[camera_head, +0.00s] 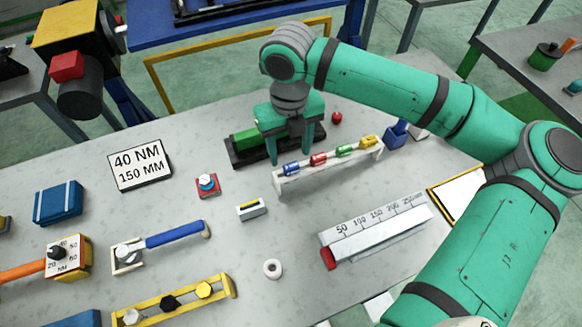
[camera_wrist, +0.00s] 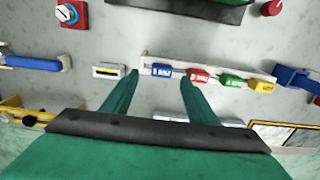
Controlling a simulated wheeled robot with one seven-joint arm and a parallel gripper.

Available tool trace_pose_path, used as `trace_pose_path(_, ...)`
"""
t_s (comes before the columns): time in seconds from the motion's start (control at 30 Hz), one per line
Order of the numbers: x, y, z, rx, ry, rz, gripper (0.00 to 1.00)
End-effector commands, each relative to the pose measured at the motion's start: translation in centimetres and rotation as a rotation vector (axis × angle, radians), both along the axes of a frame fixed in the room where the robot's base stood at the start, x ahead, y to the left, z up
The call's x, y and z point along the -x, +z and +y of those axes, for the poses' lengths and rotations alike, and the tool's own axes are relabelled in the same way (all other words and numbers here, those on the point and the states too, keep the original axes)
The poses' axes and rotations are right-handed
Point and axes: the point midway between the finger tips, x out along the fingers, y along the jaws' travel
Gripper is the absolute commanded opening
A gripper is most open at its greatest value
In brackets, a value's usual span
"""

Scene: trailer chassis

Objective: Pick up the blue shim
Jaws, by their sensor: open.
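The blue shim (camera_head: 292,169) is the leftmost of the coloured pieces on a long white rack (camera_head: 330,170). In the wrist view the blue shim (camera_wrist: 162,70) shows between my two fingertips, with the rack (camera_wrist: 208,67) running to the right. My gripper (camera_head: 290,156) is open and points down over the rack's left end. My fingers (camera_wrist: 159,76) stand either side of the blue shim as seen from the wrist. I cannot tell whether they are at its height or above it, and no touch is visible.
Red (camera_head: 318,159), green (camera_head: 344,150) and yellow (camera_head: 369,141) pieces sit right of the blue one. A dark tray with a green block (camera_head: 246,138) lies behind my gripper. A small white block (camera_head: 251,208) and red-based knob (camera_head: 207,185) stand left.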

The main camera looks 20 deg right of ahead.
Motion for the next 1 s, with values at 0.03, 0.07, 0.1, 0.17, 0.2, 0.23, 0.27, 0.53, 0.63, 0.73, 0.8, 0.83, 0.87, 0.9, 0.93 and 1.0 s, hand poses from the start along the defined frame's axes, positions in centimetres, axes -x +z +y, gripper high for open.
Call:
trace_pose_path(0.03, 0.0, -0.3, 0.0, 0.001, 0.0, 0.001, 0.53)
trace_pose_path(0.07, 0.0, -0.5, 0.0, 0.001, 0.0, 0.001, 0.53)
trace_pose_path(0.1, 0.0, -0.6, -0.1, 0.001, 0.0, 0.001, 0.53)
trace_pose_path(0.17, 0.0, -1.0, -0.1, 0.0, 0.0, 0.001, 0.53)
trace_pose_path(0.2, 0.1, -1.5, -0.2, 0.001, -0.001, 0.002, 0.53)
trace_pose_path(0.23, 0.1, -1.9, -0.2, 0.002, -0.001, 0.003, 0.53)
trace_pose_path(0.27, 0.1, -2.3, -0.3, 0.002, -0.001, 0.002, 0.53)
trace_pose_path(0.53, 0.1, -5.4, -0.5, 0.001, -0.003, 0.001, 0.53)
trace_pose_path(0.63, 0.1, -5.7, -0.5, 0.0, -0.003, 0.0, 0.53)
trace_pose_path(0.73, 0.1, -5.7, -0.5, 0.0, -0.003, 0.0, 0.53)
trace_pose_path(0.8, 0.1, -5.7, -0.5, 0.0, -0.003, 0.0, 0.53)
trace_pose_path(0.83, 0.1, -5.7, -0.5, 0.0, -0.003, 0.0, 0.48)
trace_pose_path(0.87, 0.1, -5.7, -0.5, 0.0, -0.003, 0.0, 0.41)
trace_pose_path(0.9, 0.1, -5.7, -0.5, 0.0, -0.003, 0.0, 0.32)
trace_pose_path(0.93, 0.1, -5.7, -0.5, 0.0, -0.003, 0.0, 0.24)
trace_pose_path(1.0, 0.1, -5.7, -0.5, 0.0, -0.003, 0.0, 0.08)
